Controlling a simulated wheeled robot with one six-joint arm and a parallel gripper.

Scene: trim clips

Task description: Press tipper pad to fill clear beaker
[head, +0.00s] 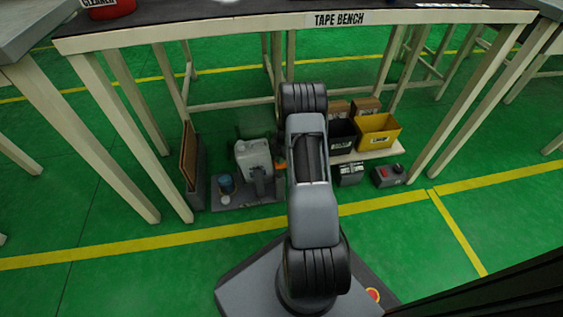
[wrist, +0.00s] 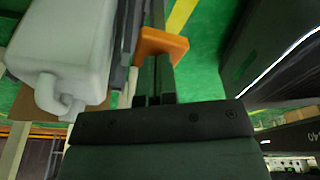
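A white jug (head: 253,158) stands on a low grey base (head: 240,199) under the bench; it also shows large at left in the wrist view (wrist: 62,45). An orange piece (wrist: 163,43), likely the tipper pad, lies beside the jug; a bit of orange shows in the head view (head: 282,163), mostly behind my arm. My gripper (wrist: 156,62) has its dark fingers together, with nothing seen between them. Their tips overlap the orange pad's edge in the wrist view; I cannot tell whether they touch. The head view hides the gripper. I cannot make out a clear beaker.
A black bin (head: 342,133) and yellow bin (head: 377,131) are at right, with dark boxes in front. The Tape Bench (head: 250,27) is overhead, its pale legs on both sides. Green floor in front is clear.

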